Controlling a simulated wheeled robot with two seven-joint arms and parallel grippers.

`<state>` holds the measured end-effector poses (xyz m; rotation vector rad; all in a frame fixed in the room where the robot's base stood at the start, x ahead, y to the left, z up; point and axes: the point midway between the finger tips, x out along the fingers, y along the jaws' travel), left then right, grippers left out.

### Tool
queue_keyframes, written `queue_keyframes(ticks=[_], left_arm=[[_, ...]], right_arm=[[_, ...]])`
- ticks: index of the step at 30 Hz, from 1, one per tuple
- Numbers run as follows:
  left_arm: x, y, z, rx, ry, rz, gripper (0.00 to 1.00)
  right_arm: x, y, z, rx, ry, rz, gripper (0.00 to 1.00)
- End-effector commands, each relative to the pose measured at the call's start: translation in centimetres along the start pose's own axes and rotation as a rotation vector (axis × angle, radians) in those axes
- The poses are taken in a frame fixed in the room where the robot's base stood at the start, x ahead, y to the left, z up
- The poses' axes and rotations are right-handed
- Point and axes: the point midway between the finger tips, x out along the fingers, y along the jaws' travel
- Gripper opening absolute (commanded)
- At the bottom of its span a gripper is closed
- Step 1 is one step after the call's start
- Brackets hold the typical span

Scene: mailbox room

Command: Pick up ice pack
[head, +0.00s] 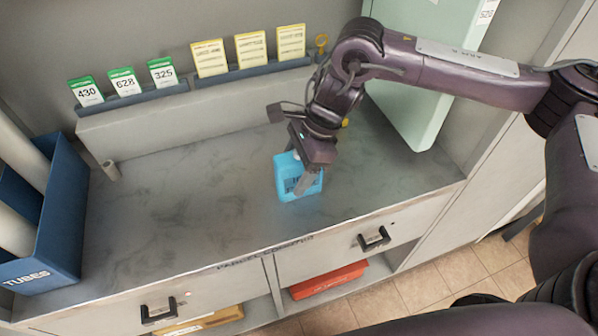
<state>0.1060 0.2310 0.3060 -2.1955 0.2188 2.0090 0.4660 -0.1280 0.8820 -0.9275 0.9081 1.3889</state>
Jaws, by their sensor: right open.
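A blue ice pack (287,185) stands on the grey marbled counter, right of its middle and near the front edge. My right gripper (302,180) is over the ice pack, pointing down. Its jaws are open, with a finger in front of the pack's near face. The gripper hides the upper right part of the pack, and I cannot tell whether the fingers touch it. My left gripper is not in view.
A blue tubes bin (62,215) stands at the counter's left end. A ledge at the back holds green number cards (124,80) and yellow cards (251,48). A pale green door (425,110) stands at the right. The counter's left middle is clear.

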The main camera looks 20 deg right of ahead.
Motion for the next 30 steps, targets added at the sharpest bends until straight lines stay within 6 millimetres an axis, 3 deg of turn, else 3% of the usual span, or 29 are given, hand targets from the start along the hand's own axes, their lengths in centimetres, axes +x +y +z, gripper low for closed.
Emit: queue_keyframes(ticks=[1, 14, 23, 30], left_arm=[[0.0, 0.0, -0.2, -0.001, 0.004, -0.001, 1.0], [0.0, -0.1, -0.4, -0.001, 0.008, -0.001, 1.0], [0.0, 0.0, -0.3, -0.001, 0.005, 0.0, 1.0], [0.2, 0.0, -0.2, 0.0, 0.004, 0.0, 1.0]], right_arm=[[0.0, 0.0, 0.0, 0.0, 0.0, 0.0, 0.6], [-0.1, -0.1, 0.1, -0.001, -0.001, -0.002, 0.05], [-0.4, -0.1, 0.2, -0.001, -0.002, -0.003, 0.05], [-2.8, -0.1, 1.2, -0.003, -0.003, -0.005, 0.05]])
